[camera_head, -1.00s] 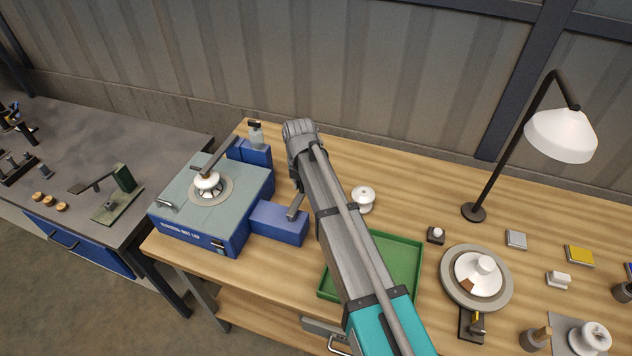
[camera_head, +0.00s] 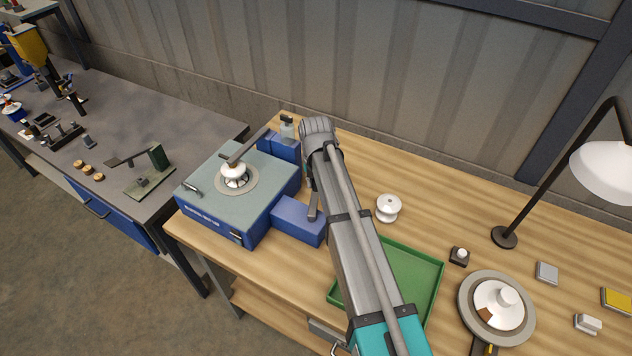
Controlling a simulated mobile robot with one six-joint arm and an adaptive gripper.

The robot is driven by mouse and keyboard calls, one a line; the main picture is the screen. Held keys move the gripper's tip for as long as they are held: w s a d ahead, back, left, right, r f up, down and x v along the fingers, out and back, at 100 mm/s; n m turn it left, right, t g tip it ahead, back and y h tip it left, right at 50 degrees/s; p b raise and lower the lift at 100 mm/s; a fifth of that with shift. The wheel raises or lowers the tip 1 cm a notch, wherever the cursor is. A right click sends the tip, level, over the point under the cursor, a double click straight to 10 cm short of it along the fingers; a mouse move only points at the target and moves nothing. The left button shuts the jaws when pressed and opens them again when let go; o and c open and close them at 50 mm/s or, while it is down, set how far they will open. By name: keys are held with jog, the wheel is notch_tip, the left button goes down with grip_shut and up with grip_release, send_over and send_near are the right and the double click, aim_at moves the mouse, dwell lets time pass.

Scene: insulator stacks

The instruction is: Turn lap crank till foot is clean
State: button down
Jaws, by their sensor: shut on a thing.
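The lap machine (camera_head: 238,205) is a blue box with a grey-green top at the left of the bench. A white insulator (camera_head: 235,175) stands on its round grey plate (camera_head: 251,186), under a grey arm (camera_head: 246,147); its foot is hidden. A smaller blue housing (camera_head: 297,220) sits at the machine's right, with a grey crank lever (camera_head: 313,205) rising beside it. My gripper (camera_head: 308,174) is mostly hidden behind my arm, just above the lever. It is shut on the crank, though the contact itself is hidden.
A green tray (camera_head: 436,293) and a white insulator (camera_head: 388,208) are right of my arm. A clear bottle (camera_head: 287,128) stands behind the machine. A lamp (camera_head: 604,170) and a round plate (camera_head: 466,312) with an insulator are farther right. A grey bench (camera_head: 195,128) is left.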

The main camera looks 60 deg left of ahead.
jog(key=c, duration=0.5)
grip_release()
jog(key=shift+w+a+f, duration=0.1)
jog(key=shift+w+a, duration=0.1)
jog(key=shift+w, duration=0.05)
jog(key=shift+c, duration=0.2)
jog(key=shift+s+d, duration=0.1)
